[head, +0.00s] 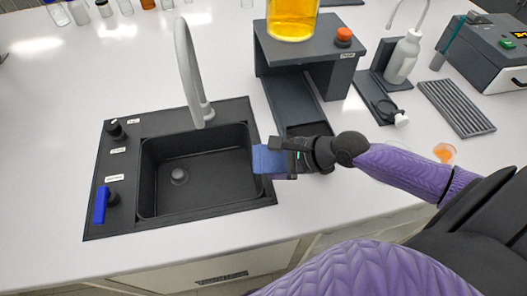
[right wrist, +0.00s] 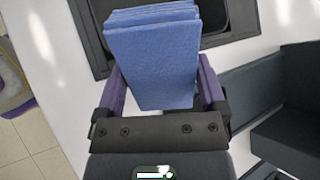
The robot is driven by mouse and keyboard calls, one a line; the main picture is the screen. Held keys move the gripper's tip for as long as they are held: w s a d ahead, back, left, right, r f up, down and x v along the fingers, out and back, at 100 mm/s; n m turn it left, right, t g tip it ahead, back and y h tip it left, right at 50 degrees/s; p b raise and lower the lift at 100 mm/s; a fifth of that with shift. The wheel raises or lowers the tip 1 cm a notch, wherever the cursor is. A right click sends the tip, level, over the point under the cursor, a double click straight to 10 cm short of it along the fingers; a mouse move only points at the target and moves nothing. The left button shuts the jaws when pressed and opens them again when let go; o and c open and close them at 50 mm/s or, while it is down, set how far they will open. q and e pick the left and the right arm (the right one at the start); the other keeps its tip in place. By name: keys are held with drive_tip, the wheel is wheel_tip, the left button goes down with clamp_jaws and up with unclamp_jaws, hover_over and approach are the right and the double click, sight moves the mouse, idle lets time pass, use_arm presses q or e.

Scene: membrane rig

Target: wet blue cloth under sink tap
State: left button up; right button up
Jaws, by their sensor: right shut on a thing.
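My right gripper (head: 284,160) is shut on the folded blue cloth (head: 266,160). It holds the cloth at the right rim of the black sink (head: 205,212), to the right of and lower in the picture than the tap. The cloth (right wrist: 153,60) also shows in the right wrist view, between the two fingers (right wrist: 160,92). The grey curved tap (head: 187,65) stands at the back of the sink, its spout over the basin. I see no water coming from it. A blue lever (head: 101,204) sits on the sink's left side. My left gripper is not in view.
A dark stand (head: 310,50) with a yellow-filled vessel (head: 292,18) is behind my right gripper. A white bottle (head: 403,58), a ribbed grey mat (head: 456,108) and a grey device (head: 490,50) stand further right. The counter left of the sink is clear.

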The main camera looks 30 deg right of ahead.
use_arm(q)
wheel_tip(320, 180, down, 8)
drive_tip(key=b, duration=0.7)
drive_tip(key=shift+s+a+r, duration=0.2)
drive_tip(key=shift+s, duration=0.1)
use_arm(e)
drive_tip(key=w+a+f, duration=0.3)
drive_tip(key=w+a, duration=0.5)
drive_tip(key=w, duration=0.3)
drive_tip(key=shift+a, duration=0.25)
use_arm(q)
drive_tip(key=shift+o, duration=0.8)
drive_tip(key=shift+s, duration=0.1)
